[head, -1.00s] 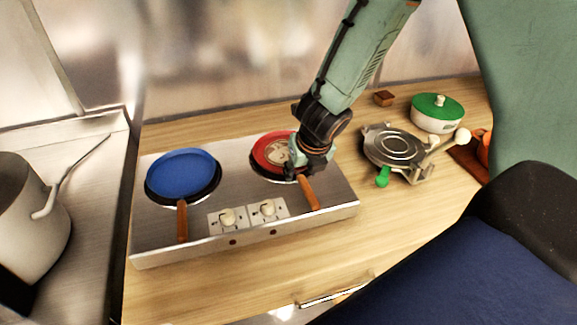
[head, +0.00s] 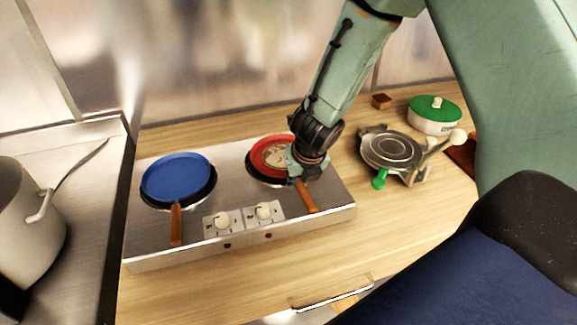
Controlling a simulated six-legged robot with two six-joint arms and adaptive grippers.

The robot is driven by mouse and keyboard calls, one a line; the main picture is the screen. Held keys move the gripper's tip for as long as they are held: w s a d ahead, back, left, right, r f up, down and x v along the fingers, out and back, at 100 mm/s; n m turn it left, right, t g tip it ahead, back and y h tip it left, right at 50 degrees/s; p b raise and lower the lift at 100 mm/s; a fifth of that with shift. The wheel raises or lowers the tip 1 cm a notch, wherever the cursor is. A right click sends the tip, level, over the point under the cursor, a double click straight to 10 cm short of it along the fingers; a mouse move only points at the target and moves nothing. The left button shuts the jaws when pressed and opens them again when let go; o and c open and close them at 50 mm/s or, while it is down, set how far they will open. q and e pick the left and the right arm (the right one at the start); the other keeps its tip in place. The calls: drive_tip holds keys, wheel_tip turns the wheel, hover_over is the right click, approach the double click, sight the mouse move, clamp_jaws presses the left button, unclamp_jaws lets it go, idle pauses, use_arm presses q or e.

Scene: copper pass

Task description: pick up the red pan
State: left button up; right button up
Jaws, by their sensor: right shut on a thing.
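The red pan (head: 262,150) sits on the right burner of a steel two-burner stove (head: 150,256). It has a pale pattern inside and a brown wooden handle (head: 306,196) that points toward the front right. My right gripper (head: 303,177) is over the pan's near right side, where the handle meets the rim, and is shut on the pan there. Its fingertips are mostly hidden by the wrist. I cannot tell any gap between the pan and the burner. My left gripper is not in view.
A blue pan (head: 178,176) with a wooden handle sits on the left burner. A waffle iron (head: 392,149) with a green handle stands right of the stove, and a green-lidded pot (head: 435,116) is behind it. A grey pot (head: 28,225) stands at far left. The front counter is clear.

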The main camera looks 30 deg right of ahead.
drive_tip(key=shift+w+a, duration=0.2)
drive_tip(key=shift+w, duration=0.1)
clamp_jaws()
